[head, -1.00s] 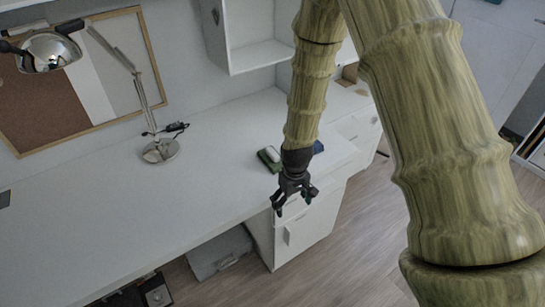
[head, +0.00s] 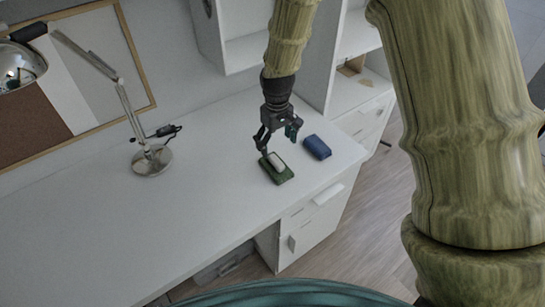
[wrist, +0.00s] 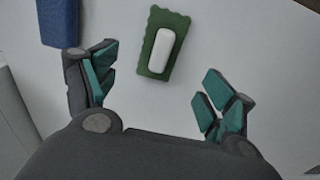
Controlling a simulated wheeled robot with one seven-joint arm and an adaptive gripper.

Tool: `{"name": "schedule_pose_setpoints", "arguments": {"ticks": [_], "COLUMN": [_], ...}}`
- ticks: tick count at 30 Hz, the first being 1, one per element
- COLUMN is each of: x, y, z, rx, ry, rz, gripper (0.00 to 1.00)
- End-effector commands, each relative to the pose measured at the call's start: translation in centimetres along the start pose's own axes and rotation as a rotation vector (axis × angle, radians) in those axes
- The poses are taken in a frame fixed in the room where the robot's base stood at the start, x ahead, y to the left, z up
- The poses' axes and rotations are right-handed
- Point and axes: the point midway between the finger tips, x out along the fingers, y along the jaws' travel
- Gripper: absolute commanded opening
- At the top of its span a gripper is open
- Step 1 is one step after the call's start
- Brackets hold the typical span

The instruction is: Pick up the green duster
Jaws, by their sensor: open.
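The green duster (head: 283,178) lies flat on the white desk, a green slab with a rounded white bar on top. In the wrist view the green duster (wrist: 174,60) has wavy edges and lies ahead of the gap between my fingers, a little tilted in the picture. My gripper (head: 279,143) is open and empty, close above the duster in the head view. In the wrist view my gripper (wrist: 160,80) shows its teal-padded fingers spread apart. I see no contact with the duster.
A blue block (head: 317,147) lies on the desk (head: 190,215) right of the duster; it also shows in the wrist view (wrist: 59,22). A desk lamp (head: 152,160) stands to the left. Shelves (head: 240,35) rise behind. The desk left of the duster is clear.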

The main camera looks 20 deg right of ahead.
Motion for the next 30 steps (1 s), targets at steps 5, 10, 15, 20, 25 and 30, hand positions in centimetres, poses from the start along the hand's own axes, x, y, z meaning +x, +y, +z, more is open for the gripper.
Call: {"name": "schedule_pose_setpoints", "arguments": {"ticks": [5,10,15,20,25,30], "x": [1.5,3.6,5.1,5.6,6.7,8.5], "y": [0.1,0.2,0.2,0.1,-0.1,-0.2], "z": [0.2,0.3,0.2,0.2,0.2,0.5], "rx": [0.003,0.006,0.005,0.003,0.001,0.000], "ry": [-0.003,-0.003,-0.001,-0.001,-0.001,-0.002], "rz": [-0.001,-0.001,0.000,0.000,0.000,0.000], "gripper": [0.83,0.83,0.83,0.83,0.83,0.83]}}
